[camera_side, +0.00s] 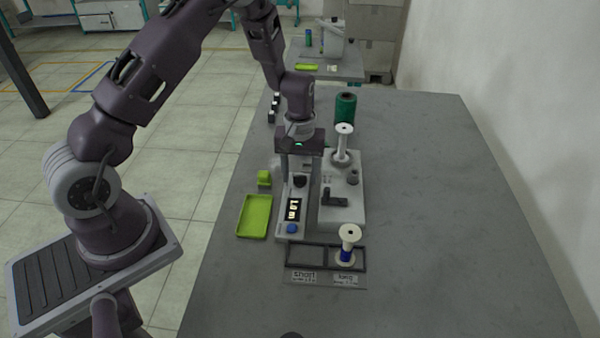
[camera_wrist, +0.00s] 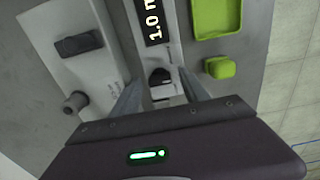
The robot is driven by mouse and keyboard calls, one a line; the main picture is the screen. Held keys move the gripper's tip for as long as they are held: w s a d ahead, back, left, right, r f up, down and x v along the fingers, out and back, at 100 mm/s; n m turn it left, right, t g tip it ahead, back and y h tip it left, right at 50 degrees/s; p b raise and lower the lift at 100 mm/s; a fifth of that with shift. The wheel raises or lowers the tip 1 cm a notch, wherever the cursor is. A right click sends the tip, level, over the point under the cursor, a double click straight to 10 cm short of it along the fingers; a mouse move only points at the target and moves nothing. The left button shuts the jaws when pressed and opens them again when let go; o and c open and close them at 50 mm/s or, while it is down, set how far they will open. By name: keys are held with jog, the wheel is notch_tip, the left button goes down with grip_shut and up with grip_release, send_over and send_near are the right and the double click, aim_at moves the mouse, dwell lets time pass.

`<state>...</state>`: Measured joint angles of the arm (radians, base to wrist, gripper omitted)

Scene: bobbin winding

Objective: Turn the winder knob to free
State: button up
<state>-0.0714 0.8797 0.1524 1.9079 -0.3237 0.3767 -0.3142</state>
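The winder (camera_side: 354,208) is a light grey box with a white bobbin (camera_side: 343,146) on top. It carries a black lever (camera_side: 335,199) and a small grey knob (camera_side: 352,178), also in the wrist view (camera_wrist: 75,103). Beside it stands a narrow panel with a lit "1.0 m" display (camera_side: 293,209), a blue button (camera_side: 291,229) and a black knob (camera_side: 299,181). My gripper (camera_side: 299,172) is open and points down over the panel. In the wrist view the black knob (camera_wrist: 160,77) shows between the spread fingers; contact cannot be told.
A green tray (camera_side: 254,216) and green block (camera_side: 264,178) lie left of the panel. In front is a dark two-part rack (camera_side: 306,258) labelled short and long, with a blue-wound bobbin (camera_side: 348,243) in the long side. A green spool (camera_side: 345,108) stands behind. The table's right side is clear.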

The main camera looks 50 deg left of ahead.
aim_at(300, 176)
notch_tip(300, 176, up, 7)
jog(key=shift+r, duration=0.1)
dwell(0.3)
jog(key=s+d+r+m+t, duration=0.1)
jog(key=s+d+r+m, duration=0.2)
jog(key=r, duration=0.6)
jog(key=s+d+r+m+t, duration=0.1)
jog(key=s+d+r, duration=0.1)
jog(key=s+r, duration=0.45)
jog(key=s+d+r+m+t, duration=0.1)
jog(key=s+r+m, duration=0.1)
jog(key=s, duration=0.6)
jog(key=s+d+r+m+t, duration=0.1)
jog(key=s+r+m+t, duration=0.1)
jog(key=s+r, duration=0.3)
jog(key=s+m, duration=0.1)
jog(key=s, duration=0.2)
jog(key=shift+t, duration=0.3)
